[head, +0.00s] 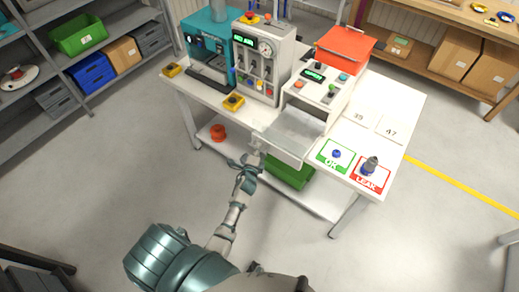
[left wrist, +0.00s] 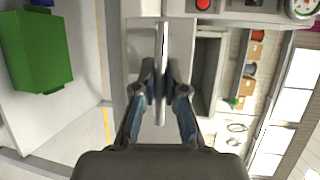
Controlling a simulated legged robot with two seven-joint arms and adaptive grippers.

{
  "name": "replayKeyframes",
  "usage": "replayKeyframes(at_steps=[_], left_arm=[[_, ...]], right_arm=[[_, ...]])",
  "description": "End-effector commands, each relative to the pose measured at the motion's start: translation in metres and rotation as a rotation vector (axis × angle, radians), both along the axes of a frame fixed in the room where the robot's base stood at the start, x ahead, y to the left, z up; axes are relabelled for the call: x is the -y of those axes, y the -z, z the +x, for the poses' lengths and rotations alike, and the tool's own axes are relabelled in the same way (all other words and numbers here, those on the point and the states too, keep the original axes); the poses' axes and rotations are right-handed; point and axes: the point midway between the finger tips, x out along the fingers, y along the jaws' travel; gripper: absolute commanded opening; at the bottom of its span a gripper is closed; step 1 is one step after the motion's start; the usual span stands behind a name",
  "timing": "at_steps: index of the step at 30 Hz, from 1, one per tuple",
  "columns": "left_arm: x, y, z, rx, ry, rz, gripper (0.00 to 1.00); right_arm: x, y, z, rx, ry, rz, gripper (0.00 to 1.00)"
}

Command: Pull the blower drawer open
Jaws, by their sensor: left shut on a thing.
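The blower is a white machine (head: 318,88) with a small green-lit display and buttons, on the white table. Its pale grey drawer (head: 298,128) sticks out from the front toward me, and its tray shows from above. My left gripper (head: 258,147) is at the drawer's front, toward its left end. In the left wrist view my left gripper (left wrist: 161,85) is shut on the drawer handle (left wrist: 163,50), a thin upright bar between the two fingers. The drawer's hollow inside (left wrist: 206,75) shows to the right of the fingers. My right gripper is not in view.
A green bin (head: 290,172) sits on the lower shelf below the drawer. OK (head: 335,155) and LEAK (head: 370,174) cards lie on the table (head: 405,105) at right, with small parts on them. The floor in front of the table is clear.

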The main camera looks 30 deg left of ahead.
Motion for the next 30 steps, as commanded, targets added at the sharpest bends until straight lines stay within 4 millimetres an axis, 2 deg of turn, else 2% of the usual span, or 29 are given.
replayKeyframes(at_steps=[1,4,5,6,8,16,20,30], left_arm=[[-0.007,0.0,-0.001,-0.002,-0.01,0.006,0.0],[-0.007,0.0,-0.001,-0.002,-0.01,0.006,0.0],[-0.007,0.0,-0.001,-0.002,-0.01,0.006,0.16],[-0.007,0.0,-0.001,-0.002,-0.009,0.005,0.26],[-0.006,0.0,-0.001,-0.002,-0.008,0.004,0.37],[0.0,-0.001,-0.001,-0.001,-0.004,0.006,0.37],[0.003,-0.002,-0.01,-0.002,-0.003,0.006,0.37],[0.021,-0.013,-0.077,-0.004,-0.005,0.003,0.37]], right_arm=[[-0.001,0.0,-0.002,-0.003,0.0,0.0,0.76],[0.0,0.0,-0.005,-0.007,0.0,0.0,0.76],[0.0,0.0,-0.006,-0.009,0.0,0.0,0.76],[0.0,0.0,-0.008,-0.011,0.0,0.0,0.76],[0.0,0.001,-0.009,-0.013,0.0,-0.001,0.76],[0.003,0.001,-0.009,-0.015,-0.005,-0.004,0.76],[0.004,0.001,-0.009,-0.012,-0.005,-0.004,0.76],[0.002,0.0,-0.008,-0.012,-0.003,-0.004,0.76]])
